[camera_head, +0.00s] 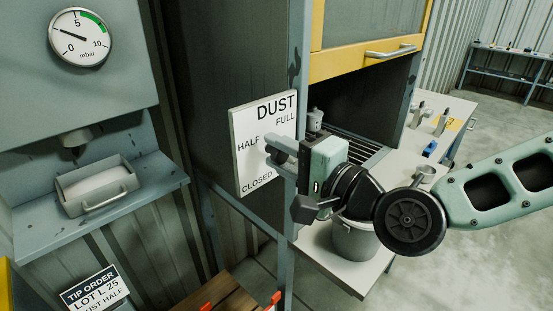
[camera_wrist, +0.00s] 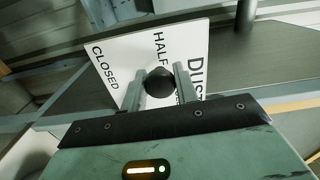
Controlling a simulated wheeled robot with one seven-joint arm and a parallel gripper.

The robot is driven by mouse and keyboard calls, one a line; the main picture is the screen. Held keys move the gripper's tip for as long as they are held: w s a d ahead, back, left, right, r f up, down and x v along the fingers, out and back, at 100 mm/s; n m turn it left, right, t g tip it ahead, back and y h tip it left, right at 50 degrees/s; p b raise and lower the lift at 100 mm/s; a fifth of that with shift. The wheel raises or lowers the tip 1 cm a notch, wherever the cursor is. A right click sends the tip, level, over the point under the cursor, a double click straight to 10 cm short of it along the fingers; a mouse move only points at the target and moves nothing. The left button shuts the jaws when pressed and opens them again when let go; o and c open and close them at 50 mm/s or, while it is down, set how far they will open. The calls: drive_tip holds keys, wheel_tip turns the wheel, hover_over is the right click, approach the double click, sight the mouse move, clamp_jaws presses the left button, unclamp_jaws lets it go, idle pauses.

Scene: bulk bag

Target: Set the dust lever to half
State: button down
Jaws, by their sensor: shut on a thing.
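The white dust plate (camera_head: 264,112) stands on the cabinet side, marked FULL at top, HALF in the middle and CLOSED at the bottom. My gripper (camera_head: 272,147) is in front of it, with its fingers near the HALF mark. In the wrist view, the lever's black knob (camera_wrist: 158,82) sits between the fingers of my gripper (camera_wrist: 160,80), which is shut on it. The plate (camera_wrist: 135,55) is behind, with HALF just beyond the knob and CLOSED to the left. The lever's shaft is hidden, so its exact setting cannot be told.
A pressure gauge (camera_head: 80,38) and a metal tray (camera_head: 97,188) are at the left. A tip order card (camera_head: 95,291) reads LOT L 25, DUST HALF. A grey bucket (camera_head: 354,240) stands on the bench below my wrist. The yellow-framed hatch (camera_head: 370,55) is above.

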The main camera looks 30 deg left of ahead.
drive_tip(key=shift+w+r, duration=0.15)
drive_tip(key=shift+w, duration=0.05)
idle(0.4)
drive_tip(key=c, duration=1.1)
unclamp_jaws()
drive_tip(key=shift+d, duration=0.1)
drive_tip(key=shift+o, duration=0.2)
drive_tip(key=b+v, duration=1.1)
drive_tip(key=v, duration=0.6)
drive_tip(key=shift+b, duration=0.35)
drive_tip(key=shift+s+d+r, duration=0.1)
drive_tip(key=shift+d, duration=0.1)
